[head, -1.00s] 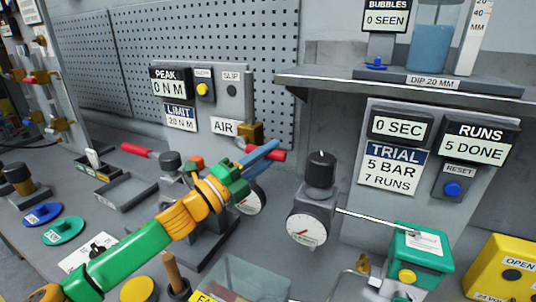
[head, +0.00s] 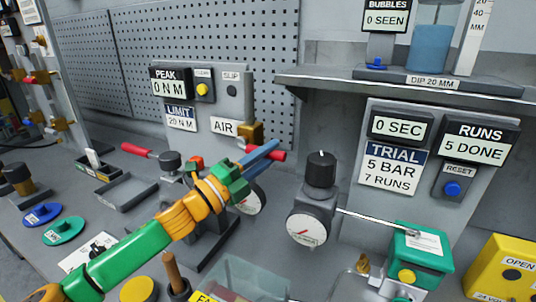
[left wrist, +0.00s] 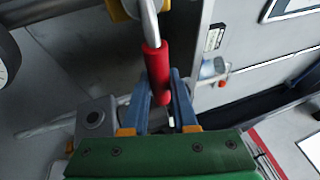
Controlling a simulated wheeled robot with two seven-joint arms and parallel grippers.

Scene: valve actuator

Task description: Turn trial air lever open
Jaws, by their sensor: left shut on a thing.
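The air lever has a red grip (head: 279,155) and sits at a brass valve (head: 251,133) beside the AIR label (head: 224,128). In the left wrist view its red grip (left wrist: 156,66) hangs from a pale metal arm and runs down between the blue fingers. My left gripper (head: 264,151) is shut on the red grip, which lies roughly level in the head view; the fingers hide its middle. My left gripper (left wrist: 163,90) shows in the left wrist view too. My right gripper is not in view.
A black-knobbed regulator with a gauge (head: 307,229) stands right of the lever. The trial panel (head: 391,168) reads 0 sec and 5 done. A green box (head: 424,249) and a yellow box (head: 500,270) are at the right. A torque tool with a red handle (head: 136,150) lies left.

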